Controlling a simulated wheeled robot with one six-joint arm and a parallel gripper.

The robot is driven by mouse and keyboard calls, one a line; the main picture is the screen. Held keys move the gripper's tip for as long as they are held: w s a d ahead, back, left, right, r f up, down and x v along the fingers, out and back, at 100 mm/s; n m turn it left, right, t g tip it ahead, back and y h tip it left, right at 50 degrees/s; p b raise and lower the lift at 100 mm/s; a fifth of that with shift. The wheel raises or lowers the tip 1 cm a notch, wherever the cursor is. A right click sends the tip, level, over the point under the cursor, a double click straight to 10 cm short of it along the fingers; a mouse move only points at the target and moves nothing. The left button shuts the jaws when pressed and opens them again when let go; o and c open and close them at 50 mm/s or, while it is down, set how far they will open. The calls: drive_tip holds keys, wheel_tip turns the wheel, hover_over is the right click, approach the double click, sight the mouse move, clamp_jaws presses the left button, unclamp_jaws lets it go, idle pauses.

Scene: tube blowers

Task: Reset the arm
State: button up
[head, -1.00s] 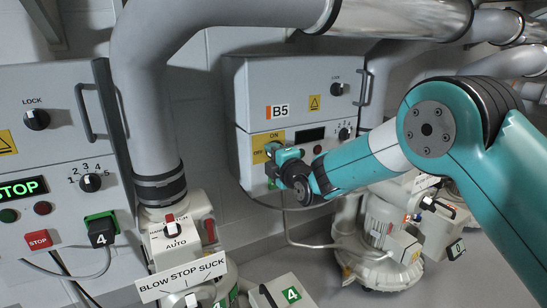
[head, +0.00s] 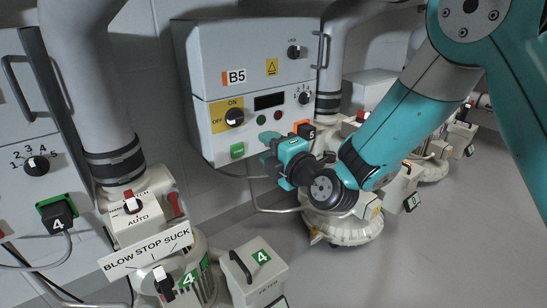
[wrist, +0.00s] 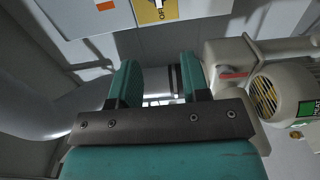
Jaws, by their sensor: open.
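My gripper (head: 270,147) is at the end of my teal arm, in front of the lower right part of the B5 control box (head: 212,82). In the wrist view my gripper (wrist: 157,85) shows two teal fingers spread apart with nothing between them. The B5 box has an ON/OFF knob (head: 234,117) on a yellow plate, a dark display and a numbered dial (head: 304,98). My gripper looks apart from the box, but the exact gap is hard to tell.
A blower (head: 343,228) stands behind and below my forearm. At the left are a BLOW STOP SUCK sign (head: 146,252), a filter box (head: 254,270) marked 4 and a thick grey pipe (head: 88,85). Grey floor at the lower right is clear.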

drive_tip(key=shift+s+d, duration=0.35)
drive_tip(key=shift+s, duration=0.2)
drive_tip(key=shift+r, duration=0.1)
drive_tip(key=s+r+m+g+p, duration=0.4)
drive_tip(key=s+r+m+g, duration=0.3)
drive_tip(key=s, duration=0.3)
drive_tip(key=s+d+r+m+g+h+p, duration=0.2)
drive_tip(key=s+d+m+g+h, duration=0.15)
drive_tip(key=s+d+m, duration=0.45)
drive_tip(key=s+d+r+m+g+h+p, duration=0.25)
drive_tip(key=s+d+g, duration=0.25)
drive_tip(key=s, duration=0.7)
wheel_tip(320, 180, up, 37)
drive_tip(key=p, duration=3.7)
drive_tip(key=shift+w+a+p, duration=0.25)
drive_tip(key=shift+a+p, duration=0.05)
drive_tip(key=shift+a, duration=0.05)
